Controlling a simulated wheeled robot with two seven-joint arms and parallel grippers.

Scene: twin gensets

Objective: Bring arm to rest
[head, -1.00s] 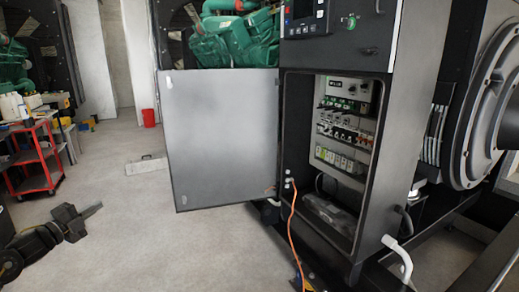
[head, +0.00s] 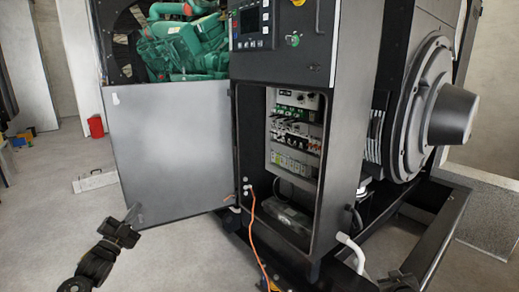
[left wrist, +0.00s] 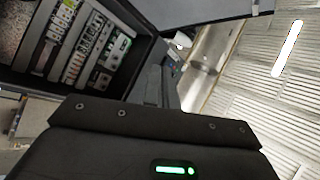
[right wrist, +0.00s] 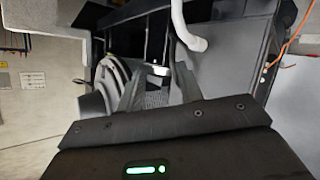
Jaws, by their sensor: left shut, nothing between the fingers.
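My left gripper (head: 132,215) is at the lower left of the head view, in front of the open grey cabinet door (head: 165,150). Its fingers are shut with nothing between them; they also show close together in the left wrist view (left wrist: 160,82). My right gripper (head: 408,276) shows only partly at the bottom right of the head view, near the black base frame. In the right wrist view its two fingers (right wrist: 158,82) stand apart with nothing seen between them. A white bent pipe (right wrist: 185,25) shows beyond them.
The open control cabinet (head: 340,130) stands centre. An orange cable (head: 254,235) runs from its lower left sockets down out of view. A white pipe (head: 352,250) rises from the black base frame (head: 440,235) at right.

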